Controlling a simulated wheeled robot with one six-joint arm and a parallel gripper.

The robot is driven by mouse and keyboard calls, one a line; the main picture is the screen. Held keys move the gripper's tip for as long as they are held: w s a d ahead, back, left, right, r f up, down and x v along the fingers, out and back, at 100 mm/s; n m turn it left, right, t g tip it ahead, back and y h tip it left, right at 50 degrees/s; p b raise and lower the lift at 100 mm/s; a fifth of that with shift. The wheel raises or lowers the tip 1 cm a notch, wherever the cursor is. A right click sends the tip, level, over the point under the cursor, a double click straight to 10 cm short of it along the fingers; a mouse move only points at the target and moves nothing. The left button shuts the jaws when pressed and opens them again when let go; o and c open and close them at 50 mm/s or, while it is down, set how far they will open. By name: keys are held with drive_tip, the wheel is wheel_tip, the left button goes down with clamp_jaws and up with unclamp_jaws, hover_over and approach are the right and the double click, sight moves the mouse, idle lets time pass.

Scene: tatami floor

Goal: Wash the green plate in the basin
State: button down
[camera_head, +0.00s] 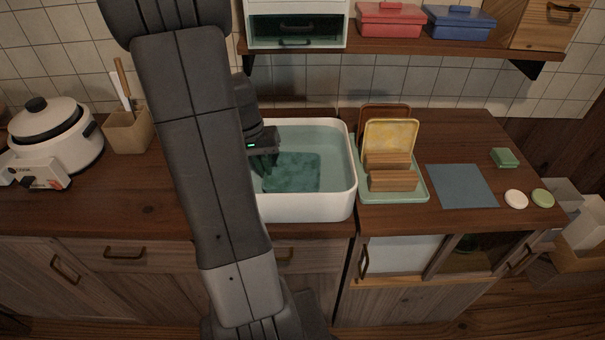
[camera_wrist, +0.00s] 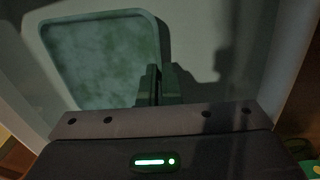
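The green plate (camera_head: 292,172) is square and lies under water in the white basin (camera_head: 348,190). Its face looks mottled. In the wrist view the plate (camera_wrist: 100,60) has a paler rim and fills the upper left. My gripper (camera_head: 266,172) reaches down into the basin at the plate's left side. In the wrist view my gripper's fingers (camera_wrist: 156,86) are close together at the plate's edge and appear shut on its rim. The fingertips are partly hidden.
A dish rack (camera_head: 420,190) with a yellow plate (camera_head: 390,137) and a brown plate stands right of the basin. Beyond are a blue-grey cloth (camera_head: 461,185), a green sponge (camera_head: 505,158) and two small round items. A shelf (camera_head: 400,46) hangs above. A rice cooker (camera_head: 55,140) stands left.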

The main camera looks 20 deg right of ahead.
drive_tip(key=shift+d, duration=0.1)
drive_tip(key=shift+s+d, duration=0.2)
drive_tip(key=shift+d, duration=0.4)
drive_tip(key=shift+s+d, duration=0.15)
drive_tip(key=shift+d, duration=0.4)
wheel_tip(320, 180, up, 12)
drive_tip(key=p, duration=0.9)
drive_tip(key=shift+f, duration=0.25)
idle(0.5)
wheel_tip(320, 180, up, 4)
drive_tip(key=p, duration=0.3)
idle(0.6)
